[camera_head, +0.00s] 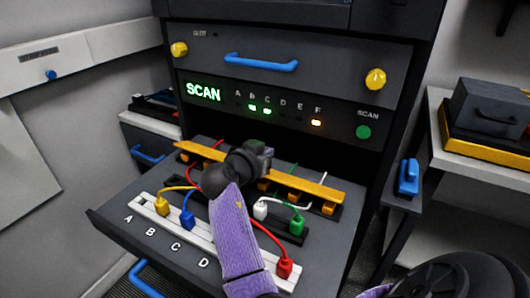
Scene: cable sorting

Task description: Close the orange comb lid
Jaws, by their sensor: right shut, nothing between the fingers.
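The orange comb lid (305,184) is a long bar running across the back of the pulled-out grey shelf. Orange blocks show under its right part, and thin red, green and white cables pass by it. My right gripper (266,158) is shut and empty, at the middle of the bar. It hides part of the lid, and I cannot tell whether it touches it. I cannot tell how far the lid is tilted. My left gripper is not in view.
In front, a white strip (147,208) lettered A to D holds yellow, blue and red plugs (284,267). White and green plugs (297,224) sit in a dark block behind it. Above is a panel with a lit SCAN sign (203,92) and green button (363,132).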

